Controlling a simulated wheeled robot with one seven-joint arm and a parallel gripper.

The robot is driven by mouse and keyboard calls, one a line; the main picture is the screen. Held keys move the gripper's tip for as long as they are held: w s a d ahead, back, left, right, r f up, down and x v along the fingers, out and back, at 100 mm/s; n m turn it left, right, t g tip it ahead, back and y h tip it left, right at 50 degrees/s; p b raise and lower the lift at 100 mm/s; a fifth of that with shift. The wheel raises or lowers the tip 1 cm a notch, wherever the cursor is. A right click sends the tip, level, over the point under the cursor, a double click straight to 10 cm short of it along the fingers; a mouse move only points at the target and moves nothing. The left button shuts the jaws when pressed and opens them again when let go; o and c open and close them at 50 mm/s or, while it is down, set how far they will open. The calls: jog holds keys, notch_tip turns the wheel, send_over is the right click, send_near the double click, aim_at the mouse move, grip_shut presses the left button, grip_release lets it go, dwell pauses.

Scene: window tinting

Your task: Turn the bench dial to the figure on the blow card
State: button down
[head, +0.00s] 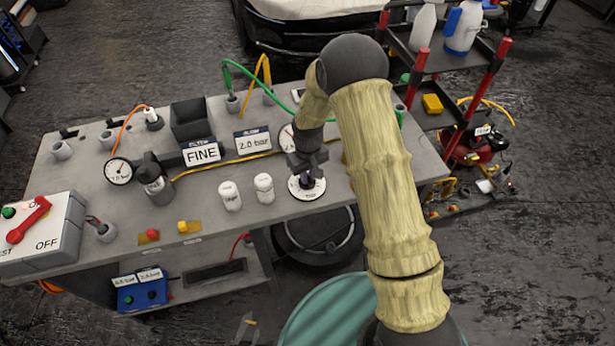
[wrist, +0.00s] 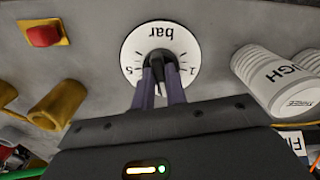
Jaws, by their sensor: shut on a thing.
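The bench dial (head: 311,193) is a white disc with a dark knob near the front right of the grey bench. In the wrist view the dial (wrist: 135,50) shows "bar" upside down, with a 5 at left and another partly covered figure at right. My gripper (head: 306,178) points down at it; in the wrist view its fingers (wrist: 160,78) are shut on the dark knob. The fingers hide the lower dial face, and I cannot tell the knob's setting. A card reading "2.0 bar" (head: 252,143) stands behind; its small heading is unclear.
A "FINE" card (head: 202,153) stands at a dark bin (head: 192,118). Two white canisters (head: 264,188) stand just left of the dial. A round gauge (head: 120,171), red button (head: 152,234) and yellow button (head: 183,227) are farther left. A shelf cart (head: 460,60) stands right.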

aim_at(309, 177)
jog(key=n, duration=0.2)
jog(key=n+b, duration=0.1)
jog(key=n, duration=0.2)
jog(key=shift+w+d, duration=0.1)
jog(key=shift+d, duration=0.1)
dwell(0.4)
jog(key=c, duration=1.4)
grip_release()
jog(key=shift+c, duration=0.2)
notch_tip(309, 177, up, 17)
jog(key=b, duration=0.2)
jog(key=shift+r+b, duration=0.2)
jog(key=shift+b, duration=0.2)
jog(key=shift+d, duration=0.1)
